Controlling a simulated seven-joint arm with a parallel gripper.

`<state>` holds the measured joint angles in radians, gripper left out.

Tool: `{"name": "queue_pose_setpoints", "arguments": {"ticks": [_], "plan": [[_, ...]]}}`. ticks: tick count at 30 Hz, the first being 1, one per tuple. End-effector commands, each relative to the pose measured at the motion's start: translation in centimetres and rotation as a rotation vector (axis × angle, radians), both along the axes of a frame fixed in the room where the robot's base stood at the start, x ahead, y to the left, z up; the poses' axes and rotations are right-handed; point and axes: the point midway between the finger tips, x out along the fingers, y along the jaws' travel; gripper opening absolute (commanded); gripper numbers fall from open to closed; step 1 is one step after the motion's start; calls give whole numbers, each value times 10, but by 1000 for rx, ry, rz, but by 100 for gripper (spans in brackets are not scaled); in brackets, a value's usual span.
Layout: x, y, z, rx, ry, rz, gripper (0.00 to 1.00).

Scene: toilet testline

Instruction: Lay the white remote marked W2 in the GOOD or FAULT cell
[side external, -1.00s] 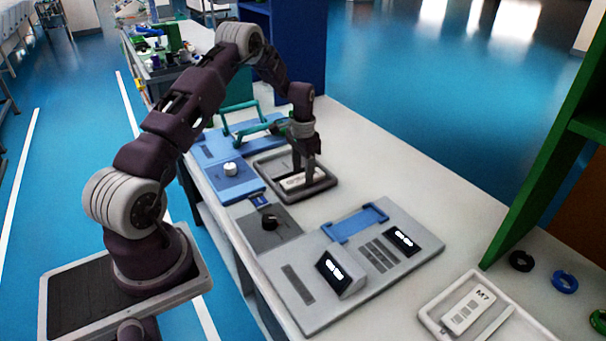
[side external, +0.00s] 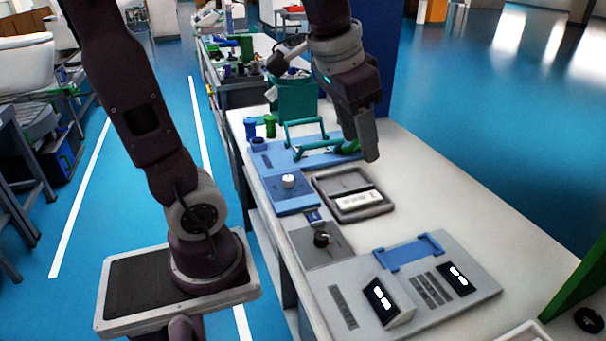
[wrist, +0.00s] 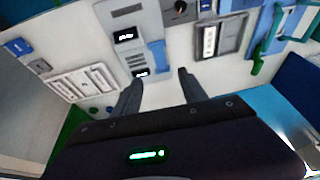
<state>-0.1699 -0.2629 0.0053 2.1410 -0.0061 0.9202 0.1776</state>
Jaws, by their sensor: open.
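A white remote (side external: 359,200) lies flat in the front part of a dark grey tray (side external: 327,186) on the bench. The tray also shows in the wrist view (wrist: 236,33), with the remote (wrist: 209,40) in it; I cannot read its marking. My gripper (side external: 367,155) is open and empty, raised above the bench near the back of the tray. In the wrist view my fingers (wrist: 160,78) are spread apart with nothing between them. I cannot make out GOOD or FAULT labels.
A grey panel (side external: 445,305) with two lit displays and a blue bracket (side external: 408,252) stands in front of the tray. A blue panel with a white knob (side external: 288,181) and green handles (side external: 305,132) lie behind. White remotes (wrist: 83,83) lie at left in the wrist view.

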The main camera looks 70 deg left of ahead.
Motion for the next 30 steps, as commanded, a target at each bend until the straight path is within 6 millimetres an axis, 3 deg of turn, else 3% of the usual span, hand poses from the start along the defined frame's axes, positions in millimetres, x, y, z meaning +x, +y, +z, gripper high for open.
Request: {"name": "queue_pose_setpoints", "arguments": {"ticks": [1,3,6,8,30], "plan": [[-32,-16,2,-6,-46,-10,50],[-69,-31,-4,-23,-92,-13,50],[-102,-41,-15,-42,-134,-15,50],[-112,-44,-20,-49,-147,-15,50],[-116,-45,-23,-52,-152,-13,50]]}}
